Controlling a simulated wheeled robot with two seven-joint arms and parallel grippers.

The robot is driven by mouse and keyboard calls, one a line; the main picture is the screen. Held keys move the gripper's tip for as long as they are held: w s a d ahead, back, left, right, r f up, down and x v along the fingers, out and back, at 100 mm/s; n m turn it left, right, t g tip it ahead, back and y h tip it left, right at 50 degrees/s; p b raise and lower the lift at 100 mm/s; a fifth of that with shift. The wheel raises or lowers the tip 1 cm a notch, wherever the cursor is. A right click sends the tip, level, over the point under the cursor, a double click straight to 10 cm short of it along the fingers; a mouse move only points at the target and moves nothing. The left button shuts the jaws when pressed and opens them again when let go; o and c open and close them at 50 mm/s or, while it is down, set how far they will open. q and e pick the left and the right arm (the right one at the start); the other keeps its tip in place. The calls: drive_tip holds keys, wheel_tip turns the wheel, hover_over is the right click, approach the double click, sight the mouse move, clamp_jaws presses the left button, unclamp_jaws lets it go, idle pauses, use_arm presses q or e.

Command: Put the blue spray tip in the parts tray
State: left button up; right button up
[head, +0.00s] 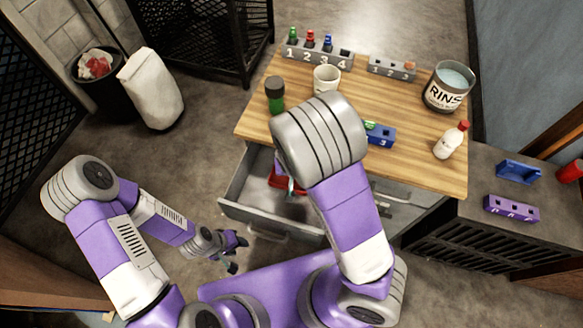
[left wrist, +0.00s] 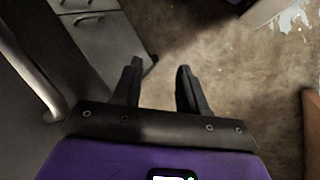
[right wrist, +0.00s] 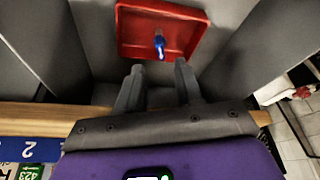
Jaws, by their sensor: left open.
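A blue spray tip (right wrist: 159,44) shows in the right wrist view over the floor of a red tray (right wrist: 130,47), apart from my fingers; whether it rests there I cannot tell. The tray is inside the open drawer and shows partly in the head view (head: 277,181). My right gripper (right wrist: 160,66) is open and empty, pointing at the tray; my arm hides most of it in the head view. Another blue tip (head: 328,42) stands in slot 3 of the grey numbered rack (head: 291,55). My left gripper (head: 240,254) is open and empty, low in front of the drawer.
The wooden table (head: 425,160) holds a white cup (head: 326,79), a dark-capped green bottle (head: 275,95), a rinse bucket (head: 447,90), a red-capped bottle (head: 450,142) and a blue rack (head: 381,137). The open drawer (head: 236,195) juts out. A side cabinet holds a purple rack (head: 511,209).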

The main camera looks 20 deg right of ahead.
drive_tip(key=p+v, duration=0.1)
drive_tip(key=v, duration=0.3)
drive_tip(key=shift+s+r, duration=0.15)
drive_tip(key=shift+r, duration=0.25)
